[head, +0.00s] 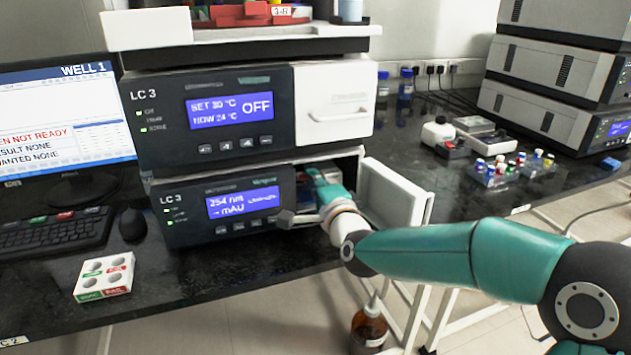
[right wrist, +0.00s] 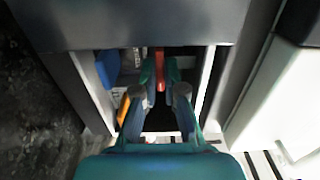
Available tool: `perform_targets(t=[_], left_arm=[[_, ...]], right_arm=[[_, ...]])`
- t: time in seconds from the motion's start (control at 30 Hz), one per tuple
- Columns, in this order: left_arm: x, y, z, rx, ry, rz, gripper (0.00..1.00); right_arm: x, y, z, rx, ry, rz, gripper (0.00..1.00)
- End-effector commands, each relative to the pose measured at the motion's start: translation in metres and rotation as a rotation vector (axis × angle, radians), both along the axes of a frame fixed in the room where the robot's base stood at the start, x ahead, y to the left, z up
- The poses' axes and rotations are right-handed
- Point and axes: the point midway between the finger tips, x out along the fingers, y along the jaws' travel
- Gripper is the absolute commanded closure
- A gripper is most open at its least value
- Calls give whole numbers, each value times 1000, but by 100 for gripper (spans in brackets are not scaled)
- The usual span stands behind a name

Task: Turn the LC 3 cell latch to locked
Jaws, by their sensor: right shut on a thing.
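The lower LC 3 module (head: 225,208) reads 254 nm, and its white door (head: 395,192) stands open to the right. My right gripper (head: 318,182) reaches into the open bay. In the right wrist view its two fingers (right wrist: 160,90) are close together around a narrow red lever (right wrist: 160,68), which appears to be the cell latch. The gripper is shut on it. The fingers cover part of the latch, and its lock marking cannot be read. My left gripper is in neither view.
Inside the bay, a blue part (right wrist: 108,68) and an orange part (right wrist: 124,106) lie left of my fingers. An upper LC 3 module (head: 210,115) sits directly above. A brown bottle (head: 369,328) stands below the bench edge. A monitor (head: 65,120) stands left.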

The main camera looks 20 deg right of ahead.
Motion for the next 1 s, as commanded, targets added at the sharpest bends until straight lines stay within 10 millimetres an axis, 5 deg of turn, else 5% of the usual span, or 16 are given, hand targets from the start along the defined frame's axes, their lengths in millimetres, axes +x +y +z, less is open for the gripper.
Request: perform_targets(t=[0.47,1.0], left_arm=[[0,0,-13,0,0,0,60],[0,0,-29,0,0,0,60]], right_arm=[[0,2,-6,-158,2,0,100],[0,2,-7,-647,-11,3,100]])
